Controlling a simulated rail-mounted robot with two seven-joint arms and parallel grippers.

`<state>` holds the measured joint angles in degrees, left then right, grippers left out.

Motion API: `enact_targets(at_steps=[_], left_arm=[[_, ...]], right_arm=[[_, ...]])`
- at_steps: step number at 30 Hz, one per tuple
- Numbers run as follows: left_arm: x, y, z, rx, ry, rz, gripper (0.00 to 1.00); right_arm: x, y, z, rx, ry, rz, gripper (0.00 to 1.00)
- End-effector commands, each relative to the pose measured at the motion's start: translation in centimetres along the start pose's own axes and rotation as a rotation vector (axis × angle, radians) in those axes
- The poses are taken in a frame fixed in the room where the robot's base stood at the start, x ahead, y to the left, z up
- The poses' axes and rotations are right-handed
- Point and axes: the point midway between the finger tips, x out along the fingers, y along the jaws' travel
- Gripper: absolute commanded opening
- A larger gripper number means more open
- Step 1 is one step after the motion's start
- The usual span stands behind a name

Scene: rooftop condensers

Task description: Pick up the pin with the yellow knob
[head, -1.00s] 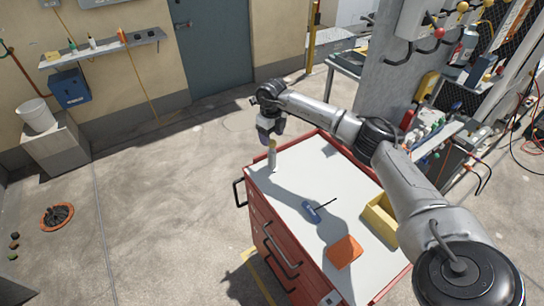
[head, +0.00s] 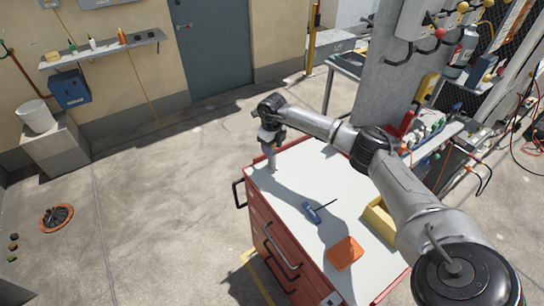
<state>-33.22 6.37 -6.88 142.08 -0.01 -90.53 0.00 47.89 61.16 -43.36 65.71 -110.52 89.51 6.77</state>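The pin (head: 270,161) stands upright near the far left corner of the white top of the red tool cabinet (head: 310,170). Only its pale lower part shows; its yellow knob is hidden by my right gripper. My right gripper (head: 269,149) points down over the pin's upper end, at the knob's height. Its fingers are too small and dark to tell whether they are open or closed around the knob. My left gripper is not in view.
On the cabinet top lie a blue-handled screwdriver (head: 312,212), an orange square (head: 345,253) and a yellow bin (head: 380,222) at the right edge. My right arm passes over the bin side. A grey pillar (head: 388,75) stands behind.

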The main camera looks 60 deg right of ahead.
Motion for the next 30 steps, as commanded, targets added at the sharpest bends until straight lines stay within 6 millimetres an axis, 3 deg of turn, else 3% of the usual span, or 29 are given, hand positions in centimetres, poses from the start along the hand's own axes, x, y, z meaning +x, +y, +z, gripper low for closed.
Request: enact_targets(at_steps=[2,15,25,30], left_arm=[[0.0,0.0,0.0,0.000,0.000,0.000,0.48],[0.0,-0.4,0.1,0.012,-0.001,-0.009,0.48],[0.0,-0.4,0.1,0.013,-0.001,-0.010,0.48],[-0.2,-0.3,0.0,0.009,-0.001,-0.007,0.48]], right_arm=[[0.0,0.0,0.0,0.000,0.000,0.000,0.42],[0.0,0.0,0.0,0.000,0.000,0.000,0.00],[-0.3,0.0,0.0,0.000,-0.001,0.000,0.00],[-1.5,0.0,0.1,0.000,-0.002,0.000,0.00]])
